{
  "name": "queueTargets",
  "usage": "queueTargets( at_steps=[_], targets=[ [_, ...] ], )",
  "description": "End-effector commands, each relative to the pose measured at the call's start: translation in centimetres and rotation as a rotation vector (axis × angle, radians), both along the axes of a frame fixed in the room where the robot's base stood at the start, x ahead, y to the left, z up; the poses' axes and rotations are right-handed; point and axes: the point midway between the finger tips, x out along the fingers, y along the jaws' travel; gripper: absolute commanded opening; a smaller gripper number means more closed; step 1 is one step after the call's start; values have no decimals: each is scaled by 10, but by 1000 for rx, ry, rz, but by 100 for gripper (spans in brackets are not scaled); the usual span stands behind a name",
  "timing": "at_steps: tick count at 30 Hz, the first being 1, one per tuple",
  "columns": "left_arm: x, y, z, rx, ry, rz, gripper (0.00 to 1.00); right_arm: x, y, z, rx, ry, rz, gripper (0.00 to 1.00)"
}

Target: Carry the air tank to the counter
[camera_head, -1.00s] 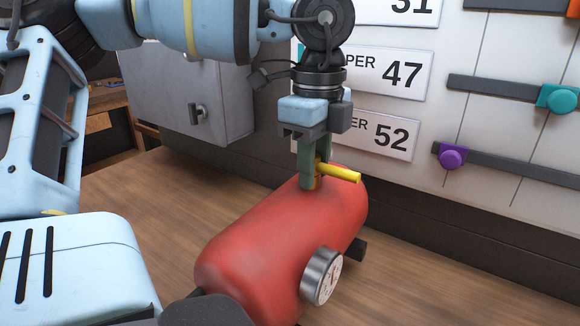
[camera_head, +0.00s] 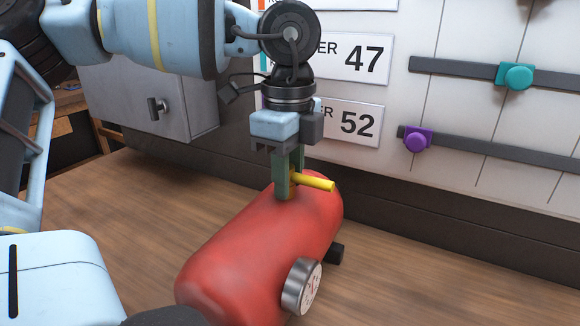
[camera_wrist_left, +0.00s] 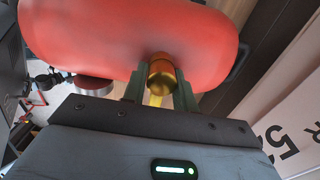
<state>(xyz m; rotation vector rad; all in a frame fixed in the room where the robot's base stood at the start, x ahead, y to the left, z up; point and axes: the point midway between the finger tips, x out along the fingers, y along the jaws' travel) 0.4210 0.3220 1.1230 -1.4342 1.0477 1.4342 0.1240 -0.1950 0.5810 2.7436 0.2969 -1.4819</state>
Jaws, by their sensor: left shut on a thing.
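The red air tank (camera_head: 262,250) lies on its side in the head view, over a brown wooden surface. It has a round gauge (camera_head: 302,286) on its near side and a yellow lever on top (camera_head: 316,183). My left gripper (camera_head: 289,182) points down from above and is shut on the tank's valve. In the left wrist view the fingers (camera_wrist_left: 157,88) stand on both sides of the brass valve (camera_wrist_left: 162,70), with the red tank body (camera_wrist_left: 120,40) beyond. I cannot tell whether the tank touches the surface. My right gripper is not in view.
The wooden surface (camera_head: 110,208) is clear around the tank. A wall board behind carries number signs (camera_head: 357,123) and dark rails with a teal knob (camera_head: 516,76) and a purple knob (camera_head: 416,139). A grey cabinet (camera_head: 150,105) stands at the back left.

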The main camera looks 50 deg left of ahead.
Motion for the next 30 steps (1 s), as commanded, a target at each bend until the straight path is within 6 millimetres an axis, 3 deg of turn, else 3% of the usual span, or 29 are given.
queueTargets(
  at_steps=[8, 9, 14, 24, 30],
  targets=[
    [0, -1, 1, 0, -5, -1, 0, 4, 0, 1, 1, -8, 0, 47],
    [0, 0, -1, 0, -1, -1, 31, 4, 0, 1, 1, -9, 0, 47],
    [0, 0, 0, 0, -1, -1, 50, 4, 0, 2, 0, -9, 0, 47],
    [0, 0, 3, 0, -1, -1, 50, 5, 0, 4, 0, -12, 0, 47],
    [0, 0, 29, 3, -5, 1, 50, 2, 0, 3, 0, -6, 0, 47]
  ],
)
